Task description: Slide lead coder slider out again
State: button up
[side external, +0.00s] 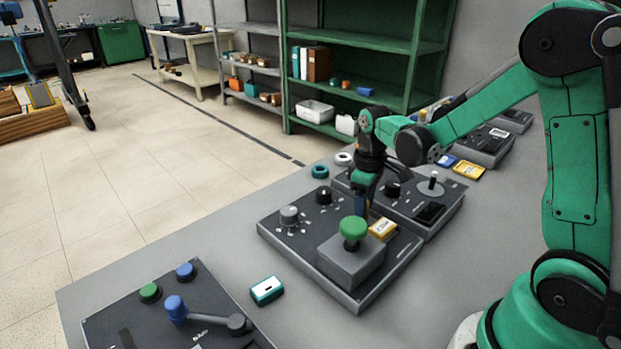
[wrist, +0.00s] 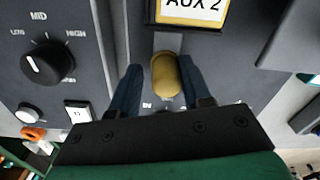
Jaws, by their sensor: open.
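A brass-coloured rounded knob (wrist: 165,75), which looks like the slider, stands on a dark panel under a yellow-framed "AUX 2" label (wrist: 194,10) in the wrist view. A marking "IN" shows below it. The two dark blue fingers of my gripper (wrist: 162,80) are on either side of the knob, spread apart, with a small gap visible on the left. Whether the right finger touches it I cannot tell. In the side view my gripper (side external: 362,208) points down over the panel (side external: 290,255), behind the green mushroom button (side external: 353,228); the knob is hidden there.
A rotary dial (wrist: 47,62) marked "MID" and "HIGH" is left of the knob. The button's grey box (side external: 350,262) stands close in front of my gripper. Another panel (side external: 440,205) adjoins behind. A teal-edged tag (side external: 267,290) lies on the bench.

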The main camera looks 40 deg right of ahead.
jog(key=shift+r, duration=2.85)
jog(key=shift+a, duration=0.1)
jog(key=shift+s+a+r, duration=0.1)
jog(key=shift+a+r, duration=0.15)
jog(key=s+a+r+t, duration=0.1)
jog(key=a+t, duration=0.1)
jog(key=s+a+r+m+t, duration=0.1)
jog(key=a+t, duration=0.1)
jog(key=a, duration=0.1)
jog(key=s+a+r+m+t, duration=0.1)
jog(key=s+a+t, duration=0.1)
jog(key=a, duration=0.1)
jog(key=shift+r, duration=0.35)
jog(key=shift+s+a+m+t, duration=0.3)
jog(key=shift+a+m+t, duration=0.2)
